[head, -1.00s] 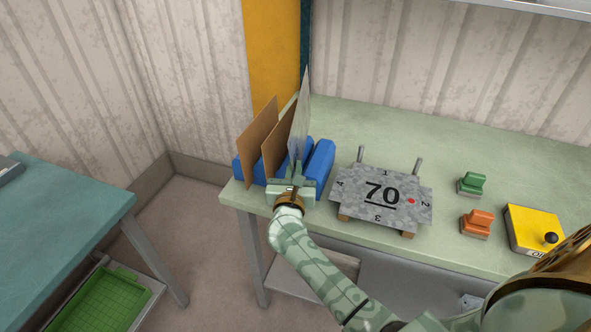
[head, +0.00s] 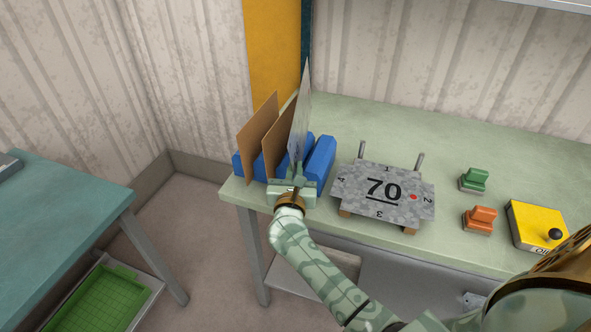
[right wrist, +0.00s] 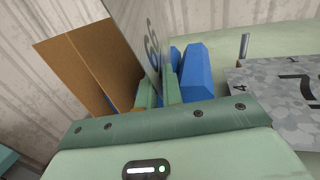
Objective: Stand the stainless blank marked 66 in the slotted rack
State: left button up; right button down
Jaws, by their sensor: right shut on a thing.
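The stainless blank marked 66 (head: 301,108) stands upright, edge-on to the head view, in or just over the blue slotted rack (head: 319,163). Its number shows on its face in the right wrist view (right wrist: 153,45). My right gripper (head: 296,176) is shut on the blank's near edge, at the front of the rack. The fingers also show in the right wrist view (right wrist: 159,95). Whether the blank's lower edge is seated in its slot is hidden by the gripper and the rack. My left gripper is not in view.
Two brown panels (head: 257,137) stand in the rack's left slots, close beside the blank. Green (head: 474,180) and orange (head: 480,219) clamp-like items and a yellow box (head: 535,226) stand farther right.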

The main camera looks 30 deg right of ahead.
jog(key=shift+a+f+b, duration=0.15)
jog(key=shift+f+b, duration=0.35)
jog(key=shift+f, duration=0.6)
jog(key=shift+w, duration=0.2)
jog(key=c, duration=1.6)
grip_release()
jog(key=shift+w, duration=0.1)
jog(key=shift+o, duration=0.8)
jog(key=shift+w, duration=0.15)
jog(key=shift+s, duration=0.2)
jog(key=shift+s+a, duration=0.2)
jog(key=shift+s, duration=0.15)
jog(key=p+v, duration=0.1)
jog(key=v, duration=0.5)
jog(key=shift+a, duration=0.3)
jog(key=shift+s, duration=0.15)
